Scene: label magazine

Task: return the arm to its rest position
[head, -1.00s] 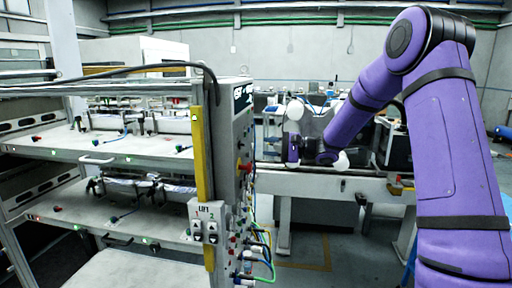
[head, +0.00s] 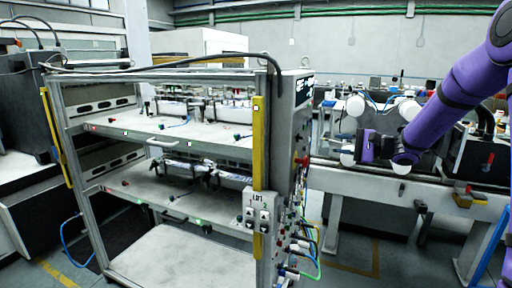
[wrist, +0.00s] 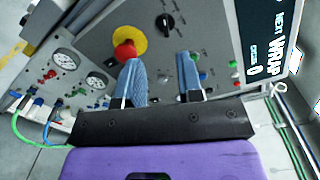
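My purple arm (head: 450,105) reaches in from the right edge of the head view, with the upper links cut off. Its wrist end and my gripper (head: 358,148) are right of the rack's control panel, over a long bench; the fingers are hard to make out there. In the wrist view my gripper (wrist: 160,68) has two blue fingers standing apart with nothing between them. Behind them is the control panel (wrist: 90,42), with a red knob (wrist: 125,50) on a yellow ring. I cannot tell whether the fingers touch the panel.
A shelved metal rack (head: 150,187) with a yellow-striped post (head: 258,150) fills the middle left. Cables hang from its panel side. A bench (head: 420,188) runs behind and right. Dark machinery (head: 20,135) stands at the left. Some bare floor shows at the bottom right.

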